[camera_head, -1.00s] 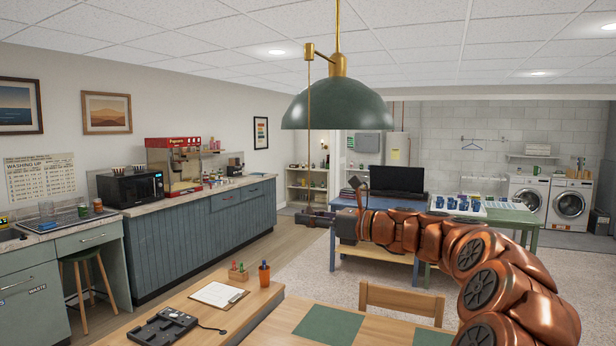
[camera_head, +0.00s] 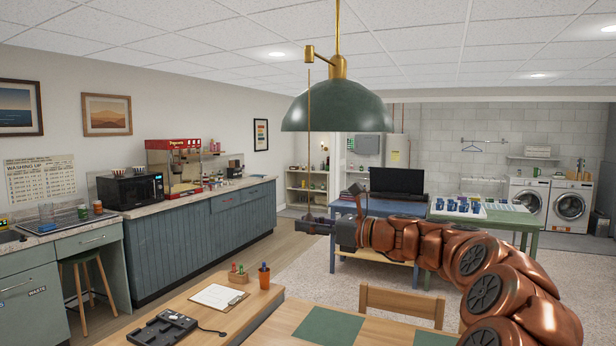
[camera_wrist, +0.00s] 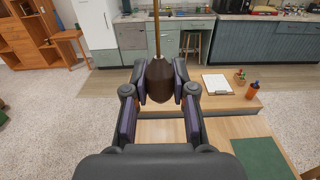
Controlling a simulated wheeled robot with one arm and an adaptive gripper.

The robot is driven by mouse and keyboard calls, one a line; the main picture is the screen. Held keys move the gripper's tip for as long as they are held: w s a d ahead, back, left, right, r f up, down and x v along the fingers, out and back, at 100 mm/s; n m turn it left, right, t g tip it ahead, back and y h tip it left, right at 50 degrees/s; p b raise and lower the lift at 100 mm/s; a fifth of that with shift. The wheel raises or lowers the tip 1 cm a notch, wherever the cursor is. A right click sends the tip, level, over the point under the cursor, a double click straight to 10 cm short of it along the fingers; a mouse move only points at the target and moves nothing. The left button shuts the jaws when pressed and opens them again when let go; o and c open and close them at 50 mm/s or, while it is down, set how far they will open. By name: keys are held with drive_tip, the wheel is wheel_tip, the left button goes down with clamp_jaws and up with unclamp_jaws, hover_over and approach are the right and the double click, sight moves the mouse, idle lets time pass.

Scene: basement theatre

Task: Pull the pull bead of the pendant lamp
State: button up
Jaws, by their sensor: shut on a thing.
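The pendant lamp (camera_head: 338,112) has a dark green dome shade and a brass stem, and it hangs from the ceiling in the head view. A thin pull cord (camera_head: 309,165) drops from its brass side arm to my gripper (camera_head: 312,227). In the wrist view, the dark brown pull bead (camera_wrist: 160,80) hangs at the end of the cord, between the two finger pads of my gripper (camera_wrist: 161,84). The fingers are shut on the bead. The bead is too small and covered to make out in the head view.
A wooden table (camera_head: 275,334) with a clipboard (camera_head: 218,297) and an orange cup (camera_head: 264,277) stands below. A chair (camera_head: 402,303) is at its far side. A blue table with a monitor (camera_head: 397,181) is behind my arm. The air around the lamp is clear.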

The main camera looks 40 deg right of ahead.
drive_tip(key=shift+r+p, duration=0.7)
drive_tip(key=shift+p, duration=0.05)
drive_tip(key=o, duration=0.9)
drive_tip(key=shift+c, duration=0.2)
drive_tip(key=shift+s, duration=0.1)
drive_tip(key=p+v, duration=0.2)
drive_tip(key=v, duration=0.6)
drive_tip(key=shift+p, duration=0.3)
